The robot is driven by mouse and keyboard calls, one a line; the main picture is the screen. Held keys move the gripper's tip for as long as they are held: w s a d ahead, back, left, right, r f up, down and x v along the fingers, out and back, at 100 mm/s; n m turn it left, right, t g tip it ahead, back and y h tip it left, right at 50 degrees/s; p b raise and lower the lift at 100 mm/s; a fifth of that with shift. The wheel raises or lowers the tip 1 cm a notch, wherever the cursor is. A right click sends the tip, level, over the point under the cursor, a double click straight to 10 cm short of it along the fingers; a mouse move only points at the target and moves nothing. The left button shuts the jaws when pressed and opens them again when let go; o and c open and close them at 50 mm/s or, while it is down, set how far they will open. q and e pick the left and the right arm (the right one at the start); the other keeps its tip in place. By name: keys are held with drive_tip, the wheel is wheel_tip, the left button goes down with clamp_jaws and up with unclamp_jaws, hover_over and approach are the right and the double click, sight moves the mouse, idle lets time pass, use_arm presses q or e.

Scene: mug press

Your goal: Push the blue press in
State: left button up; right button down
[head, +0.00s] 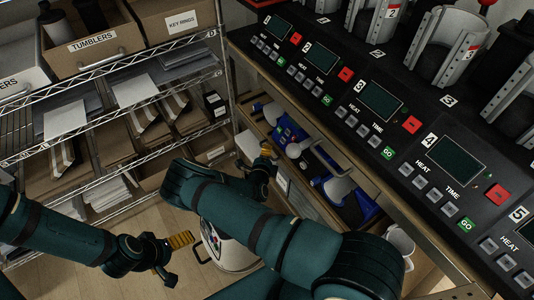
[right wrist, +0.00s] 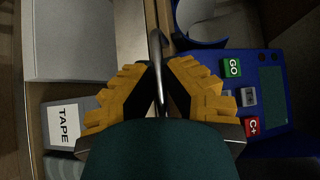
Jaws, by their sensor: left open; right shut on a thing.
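A blue press (head: 282,124) with a small button panel sits on the shelf below the counter. In the right wrist view the blue press (right wrist: 287,68) shows its screen, its green GO and red C+ buttons and a curved blue part at the top. My right gripper (head: 266,158) is beside the press at the shelf's front. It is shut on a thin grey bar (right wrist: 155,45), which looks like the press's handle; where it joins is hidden. My left gripper (head: 170,256) is open and empty, low over the floor at the left.
A second blue press (head: 365,207) sits to the right on the same shelf. A wire rack (head: 115,117) with boxes stands at the left. The counter (head: 345,92) with several black control panels is above. A white round container (head: 232,252) stands on the floor between my arms.

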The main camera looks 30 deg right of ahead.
drive_tip(key=c, duration=1)
unclamp_jaws()
drive_tip(key=shift+d, duration=0.4)
drive_tip(key=shift+c, duration=0.2)
drive_tip(key=shift+a, duration=0.1)
drive_tip(key=shift+s+a, duration=0.3)
drive_tip(key=shift+a, duration=0.05)
drive_tip(key=v, duration=1.1)
drive_tip(key=shift+r, duration=0.15)
drive_tip(key=shift+s, duration=0.1)
